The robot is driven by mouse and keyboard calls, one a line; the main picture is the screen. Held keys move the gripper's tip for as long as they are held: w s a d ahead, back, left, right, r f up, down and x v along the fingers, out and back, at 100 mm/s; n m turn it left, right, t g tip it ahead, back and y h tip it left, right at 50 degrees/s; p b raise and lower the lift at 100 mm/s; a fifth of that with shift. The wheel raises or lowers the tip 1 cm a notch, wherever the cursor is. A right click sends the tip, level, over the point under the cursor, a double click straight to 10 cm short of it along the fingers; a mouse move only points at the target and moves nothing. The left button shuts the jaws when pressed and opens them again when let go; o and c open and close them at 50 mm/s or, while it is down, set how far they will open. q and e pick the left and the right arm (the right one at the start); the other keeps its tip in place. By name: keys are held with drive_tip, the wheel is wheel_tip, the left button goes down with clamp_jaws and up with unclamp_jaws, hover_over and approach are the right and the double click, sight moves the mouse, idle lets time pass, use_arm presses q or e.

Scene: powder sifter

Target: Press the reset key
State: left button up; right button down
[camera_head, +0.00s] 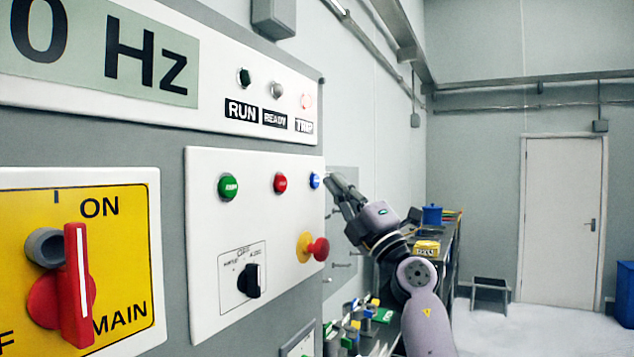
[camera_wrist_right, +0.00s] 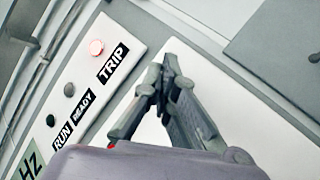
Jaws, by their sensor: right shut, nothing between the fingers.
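The blue button (camera_head: 315,180), likely the reset key, is at the right end of the row on the white control panel (camera_head: 205,300). Its lettering is too small to read. My right gripper (camera_head: 331,178) is shut and empty, its tips just right of the blue button in the head view. I cannot tell whether they touch it. In the right wrist view my right gripper (camera_wrist_right: 168,62) points at the white panel face, and the blue button is hidden. The TRIP lamp (camera_wrist_right: 96,47) glows pale red. My left gripper is out of view.
Left of the blue button are a red button (camera_head: 280,183) and a green button (camera_head: 228,187). A red emergency knob (camera_head: 320,249) sticks out below. The red main switch (camera_head: 75,285) is at lower left. A cluttered bench runs below my right arm.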

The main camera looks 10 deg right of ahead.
drive_tip(key=shift+w+a, duration=0.1)
drive_tip(key=shift+w+a, duration=0.1)
drive_tip(key=shift+a, duration=0.15)
drive_tip(key=shift+w+a, duration=0.25)
drive_tip(key=shift+a, duration=0.1)
idle(0.8)
idle(0.3)
drive_tip(key=shift+s+d+p, duration=0.5)
drive_tip(key=shift+d+p, duration=0.1)
drive_tip(key=shift+p, duration=0.45)
